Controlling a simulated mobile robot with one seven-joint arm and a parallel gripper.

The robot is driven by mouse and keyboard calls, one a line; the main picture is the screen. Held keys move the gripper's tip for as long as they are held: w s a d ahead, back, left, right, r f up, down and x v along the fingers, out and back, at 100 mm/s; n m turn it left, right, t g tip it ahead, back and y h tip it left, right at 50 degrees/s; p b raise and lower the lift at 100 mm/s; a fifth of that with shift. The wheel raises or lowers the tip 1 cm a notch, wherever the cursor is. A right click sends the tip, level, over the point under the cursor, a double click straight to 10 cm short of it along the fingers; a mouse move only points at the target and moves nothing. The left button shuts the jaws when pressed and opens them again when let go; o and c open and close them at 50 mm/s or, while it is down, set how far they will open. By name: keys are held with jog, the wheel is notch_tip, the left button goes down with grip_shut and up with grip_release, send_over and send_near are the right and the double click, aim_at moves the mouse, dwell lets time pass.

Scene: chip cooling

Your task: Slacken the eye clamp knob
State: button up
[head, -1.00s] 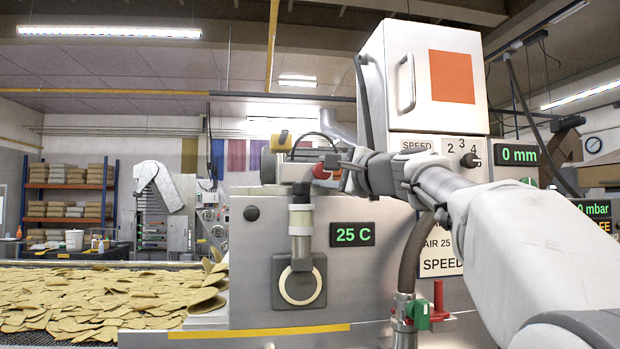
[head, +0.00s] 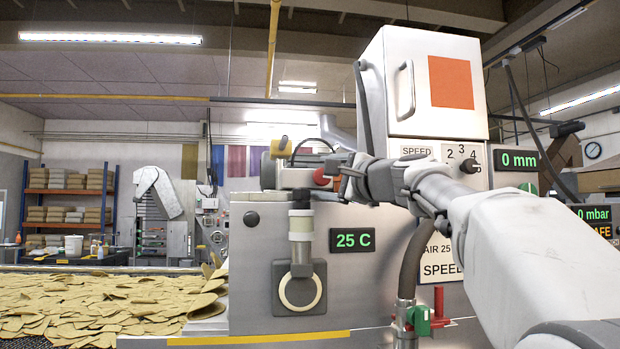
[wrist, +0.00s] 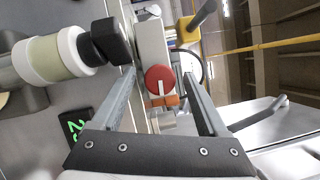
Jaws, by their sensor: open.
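The clamp knob is a round red knob (wrist: 160,79) with a white mark. It sits on the grey housing above the pale sight-glass tube (head: 301,224), and it also shows in the head view (head: 321,177). In the wrist view my gripper (wrist: 156,88) is open, with one finger on each side of the red knob and gaps between fingers and knob. In the head view my gripper (head: 338,176) is just right of the knob. An orange part (wrist: 166,101) lies just below the knob in the wrist view.
A yellow-tipped lever (head: 280,144) and a thin black cable loop stand close to the knob. A "25 C" display (head: 352,239) is below it. A white cabinet (head: 412,110) rises behind my arm. Chips (head: 100,300) cover the belt at left.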

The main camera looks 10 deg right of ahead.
jog(key=b+v, duration=0.2)
jog(key=v, duration=1.5)
jog(key=shift+s+b, duration=0.2)
jog(key=shift+b, duration=0.2)
jog(key=shift+f, duration=0.1)
